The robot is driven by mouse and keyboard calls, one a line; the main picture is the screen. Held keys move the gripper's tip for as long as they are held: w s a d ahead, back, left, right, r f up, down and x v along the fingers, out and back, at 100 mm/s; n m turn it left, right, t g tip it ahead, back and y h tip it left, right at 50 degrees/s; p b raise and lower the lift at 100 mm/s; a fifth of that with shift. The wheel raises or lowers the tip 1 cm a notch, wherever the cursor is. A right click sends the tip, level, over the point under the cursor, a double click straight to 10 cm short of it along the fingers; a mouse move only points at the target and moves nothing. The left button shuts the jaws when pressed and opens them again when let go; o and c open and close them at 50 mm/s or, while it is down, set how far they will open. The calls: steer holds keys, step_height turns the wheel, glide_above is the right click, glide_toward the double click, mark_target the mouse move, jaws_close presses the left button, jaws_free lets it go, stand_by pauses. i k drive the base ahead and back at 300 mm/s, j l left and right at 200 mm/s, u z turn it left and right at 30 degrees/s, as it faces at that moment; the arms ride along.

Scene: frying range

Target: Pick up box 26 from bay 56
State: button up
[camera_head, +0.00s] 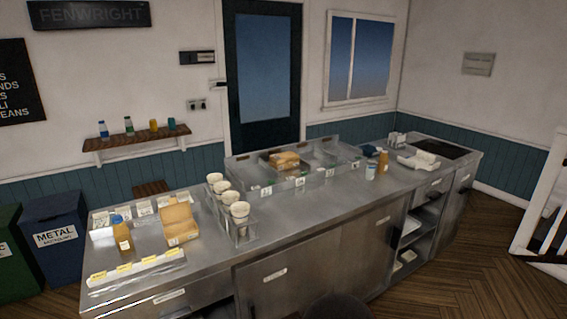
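A tan box (284,160) sits in a compartment of the metal bay rack (294,184) at the back middle of the counter. It may be more than one box, close together. Small white number labels run along the rack's front edge, too small to read, so I cannot tell which is bay 56 or box 26. Another tan carton (181,236) stands on the left part of the counter with its lid up. My gripper is not in view.
The steel counter (330,215) is bare in front of the rack. Stacked white cups (240,211) stand in a holder left of the rack. A bottle (122,235) stands near the tan carton. Bottles (383,161) and a white cloth (419,160) are at the right. Bins (55,240) stand left.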

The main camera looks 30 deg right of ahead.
mark_target(284, 167)
steer(key=i+l+u, duration=0.1)
steer(key=l, duration=0.25)
steer(key=i+l+u, duration=0.1)
steer(key=i+l, duration=0.15)
steer(key=l, duration=0.15)
steer(key=i+l+u, duration=0.1)
steer(key=l, duration=0.3)
